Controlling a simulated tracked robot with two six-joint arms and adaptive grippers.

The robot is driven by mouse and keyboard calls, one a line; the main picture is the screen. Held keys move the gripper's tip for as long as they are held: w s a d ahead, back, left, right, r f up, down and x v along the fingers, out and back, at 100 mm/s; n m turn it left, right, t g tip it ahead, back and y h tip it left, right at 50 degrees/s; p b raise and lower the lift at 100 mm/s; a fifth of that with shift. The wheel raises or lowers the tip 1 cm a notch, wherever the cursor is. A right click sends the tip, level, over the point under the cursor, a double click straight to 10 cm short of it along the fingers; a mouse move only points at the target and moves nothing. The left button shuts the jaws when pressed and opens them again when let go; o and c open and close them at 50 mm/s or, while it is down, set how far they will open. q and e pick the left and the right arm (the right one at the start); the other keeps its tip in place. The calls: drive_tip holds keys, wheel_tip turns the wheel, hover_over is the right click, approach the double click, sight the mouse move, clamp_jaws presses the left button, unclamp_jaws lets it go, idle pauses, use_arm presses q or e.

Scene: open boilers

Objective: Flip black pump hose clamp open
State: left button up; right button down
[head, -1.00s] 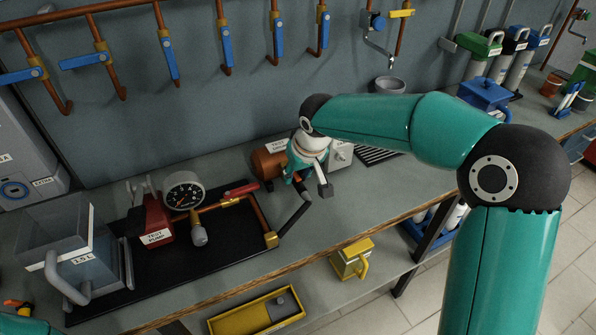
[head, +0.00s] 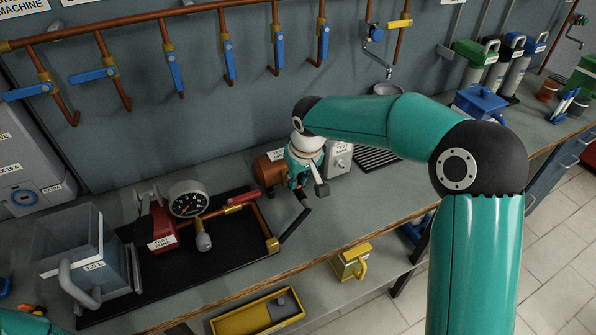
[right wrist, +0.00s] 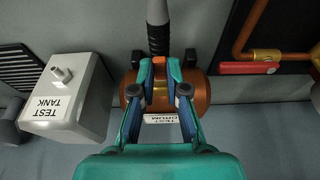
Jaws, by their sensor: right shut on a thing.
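My right gripper (right wrist: 160,85) reaches down over the copper test drum (right wrist: 195,105) in the right wrist view. Its teal fingertips are closed around the lower end of the black pump hose (right wrist: 158,35). A small yellow-orange piece shows between the fingers; the clamp itself cannot be made out clearly. In the head view this gripper (head: 300,178) is beside the drum (head: 270,171), and the black hose (head: 294,226) runs from it down to the test pump's pipe end. The red test pump (head: 162,225) stands on a black tray. My left gripper is out of view.
The grey test tank (head: 339,157) stands close to the right of the gripper. A pressure gauge (head: 187,199) and clear container (head: 75,250) are at left. Copper pipes with blue valve handles (head: 228,61) line the wall. The bench front between hose and edge is clear.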

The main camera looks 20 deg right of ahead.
drive_tip(key=g+p, duration=0.1)
drive_tip(key=p, duration=0.2)
drive_tip(key=w+r+g+p, duration=0.1)
drive_tip(key=p, duration=0.2)
drive_tip(key=shift+r+g, duration=0.1)
drive_tip(key=shift+g, duration=0.3)
drive_tip(key=shift+w+g+p, duration=0.15)
drive_tip(key=shift+g+p, duration=0.35)
drive_tip(key=shift+g, duration=0.1)
drive_tip(key=shift+w+g, duration=0.2)
drive_tip(key=shift+g, duration=0.5)
drive_tip(key=c, duration=1.2)
unclamp_jaws()
drive_tip(key=shift+o, duration=0.2)
wheel_tip(320, 180, up, 10)
